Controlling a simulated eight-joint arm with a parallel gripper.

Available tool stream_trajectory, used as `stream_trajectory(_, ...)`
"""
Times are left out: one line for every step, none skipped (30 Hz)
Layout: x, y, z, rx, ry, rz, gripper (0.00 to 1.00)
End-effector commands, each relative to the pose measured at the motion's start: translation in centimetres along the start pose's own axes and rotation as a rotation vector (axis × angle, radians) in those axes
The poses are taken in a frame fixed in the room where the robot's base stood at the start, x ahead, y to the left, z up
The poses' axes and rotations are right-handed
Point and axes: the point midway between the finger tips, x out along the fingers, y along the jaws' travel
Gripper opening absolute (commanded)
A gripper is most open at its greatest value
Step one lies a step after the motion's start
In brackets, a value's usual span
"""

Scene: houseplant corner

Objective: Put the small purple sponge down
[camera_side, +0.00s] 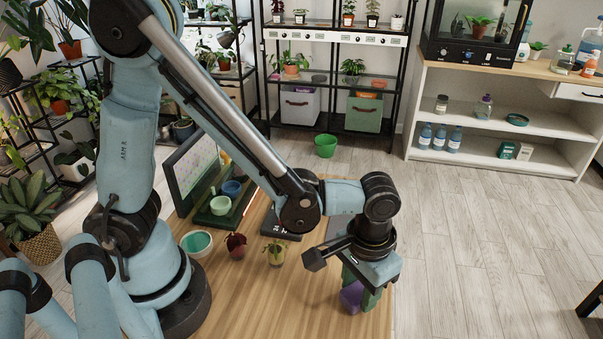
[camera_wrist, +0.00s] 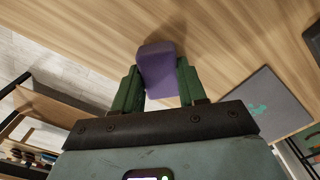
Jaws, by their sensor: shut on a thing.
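The small purple sponge (camera_wrist: 158,68) is between the two green fingers of my gripper (camera_wrist: 158,90) in the wrist view. My gripper is shut on it, with one finger at each side. In the side view the sponge (camera_side: 352,296) shows below my gripper (camera_side: 362,292), at the right front of the wooden table (camera_side: 290,300). A green finger hides part of it there. I cannot tell whether the sponge touches the table top.
A teal-lined bowl (camera_side: 196,243), a dark red plant (camera_side: 236,245) and a small potted plant (camera_side: 275,253) stand left of my gripper. A dark flat panel (camera_wrist: 258,105) lies to the right in the wrist view. The front middle of the table is clear.

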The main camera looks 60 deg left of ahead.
Motion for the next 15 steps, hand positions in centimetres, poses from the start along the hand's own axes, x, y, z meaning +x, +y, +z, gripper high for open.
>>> stream_trajectory(0.18, 0.02, 0.0, 0.0, 0.0, 0.0, 0.08)
stream_trajectory(0.22, 0.02, 0.0, 0.0, 0.0, 0.0, 0.08)
stream_trajectory(0.23, 0.02, 0.0, 0.0, 0.0, 0.0, 0.08)
stream_trajectory(0.22, 0.02, 0.01, 0.0, 0.0, 0.0, 0.08)
stream_trajectory(0.21, 0.02, 0.01, 0.0, 0.0, 0.0, 0.08)
stream_trajectory(0.21, 0.02, 0.01, 0.0, 0.0, 0.0, 0.08)
stream_trajectory(0.2, 0.02, 0.01, 0.0, 0.0, 0.0, 0.08)
stream_trajectory(0.2, 0.02, 0.02, 0.0, 0.0, 0.0, 0.08)
stream_trajectory(0.23, 0.02, 0.02, 0.0, 0.0, 0.0, 0.08)
stream_trajectory(0.28, 0.02, 0.01, 0.0, 0.0, 0.0, 0.08)
stream_trajectory(0.36, 0.02, 0.01, 0.0, 0.0, 0.0, 0.08)
stream_trajectory(0.48, 0.02, 0.0, 0.0, 0.0, 0.0, 0.08)
stream_trajectory(0.56, 0.02, 0.01, 0.0, 0.0, 0.0, 0.08)
stream_trajectory(0.52, 0.02, 0.02, 0.0, 0.0, 0.0, 0.46)
stream_trajectory(0.51, 0.02, 0.02, 0.0, 0.0, 0.0, 0.52)
